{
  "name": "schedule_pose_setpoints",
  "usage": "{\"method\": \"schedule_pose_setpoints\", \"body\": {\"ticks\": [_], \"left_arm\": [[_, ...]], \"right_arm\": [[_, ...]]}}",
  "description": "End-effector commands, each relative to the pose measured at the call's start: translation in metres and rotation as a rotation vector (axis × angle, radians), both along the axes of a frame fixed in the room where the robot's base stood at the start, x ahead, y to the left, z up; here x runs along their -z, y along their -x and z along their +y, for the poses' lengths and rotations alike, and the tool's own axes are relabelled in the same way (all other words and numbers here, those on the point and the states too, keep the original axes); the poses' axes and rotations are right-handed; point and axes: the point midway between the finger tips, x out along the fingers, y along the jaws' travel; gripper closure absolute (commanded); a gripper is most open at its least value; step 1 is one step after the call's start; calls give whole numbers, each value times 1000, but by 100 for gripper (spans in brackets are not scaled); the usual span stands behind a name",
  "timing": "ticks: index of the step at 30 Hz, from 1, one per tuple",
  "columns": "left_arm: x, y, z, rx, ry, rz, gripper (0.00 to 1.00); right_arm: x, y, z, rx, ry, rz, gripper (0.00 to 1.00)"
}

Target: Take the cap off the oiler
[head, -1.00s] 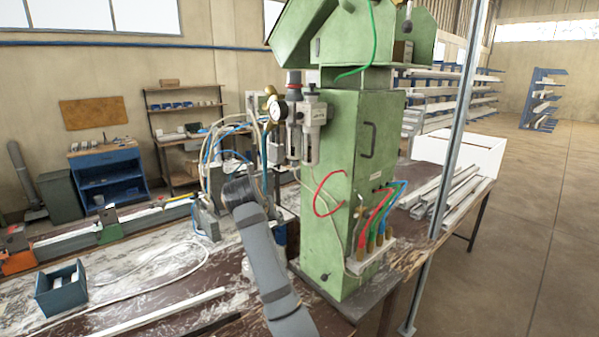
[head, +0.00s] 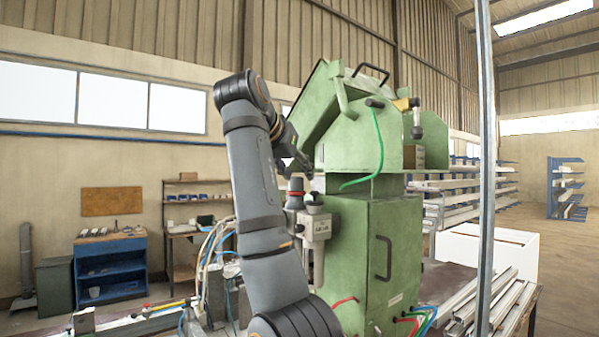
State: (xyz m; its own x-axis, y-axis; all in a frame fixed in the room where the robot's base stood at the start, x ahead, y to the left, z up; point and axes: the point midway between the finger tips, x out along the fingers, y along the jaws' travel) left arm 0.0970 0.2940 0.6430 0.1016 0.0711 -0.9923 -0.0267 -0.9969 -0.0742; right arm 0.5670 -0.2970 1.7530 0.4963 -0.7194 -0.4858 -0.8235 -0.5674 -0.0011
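The oiler (head: 316,231) is the light grey unit with a dark cap (head: 314,203) on its top, mounted on the left side of the green machine. The cap sits on the oiler. A neighbouring unit with a red ring (head: 295,193) stands close to its left. My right gripper (head: 301,168) is above these units, pointing down and to the right, apart from the cap. It is small and partly dark against the machine, so its opening is unclear. My arm hides part of the area left of the oiler. My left gripper is not in view.
The green machine (head: 377,245) rises right behind the oiler, with its slanted head and a green hose (head: 378,140) overhead. A grey post (head: 487,160) stands to the right. Metal profiles (head: 492,305) lie at the lower right. Blue and white hoses hang at the left.

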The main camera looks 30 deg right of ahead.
Motion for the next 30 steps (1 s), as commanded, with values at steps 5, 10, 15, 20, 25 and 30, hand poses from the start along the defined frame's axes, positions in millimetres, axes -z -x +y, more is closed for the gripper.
{"method": "schedule_pose_setpoints", "body": {"ticks": [5,10,15,20,25,30], "left_arm": [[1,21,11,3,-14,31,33],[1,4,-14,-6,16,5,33],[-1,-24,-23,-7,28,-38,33],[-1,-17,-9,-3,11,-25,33],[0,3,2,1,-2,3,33],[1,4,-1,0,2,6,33]], "right_arm": [[10,-9,-14,3,0,3,60],[18,-17,-26,4,-1,4,60],[25,-24,-37,3,0,3,60],[33,-32,-48,2,0,2,60],[39,-39,-58,2,0,3,60],[44,-43,-64,2,1,3,60]]}}
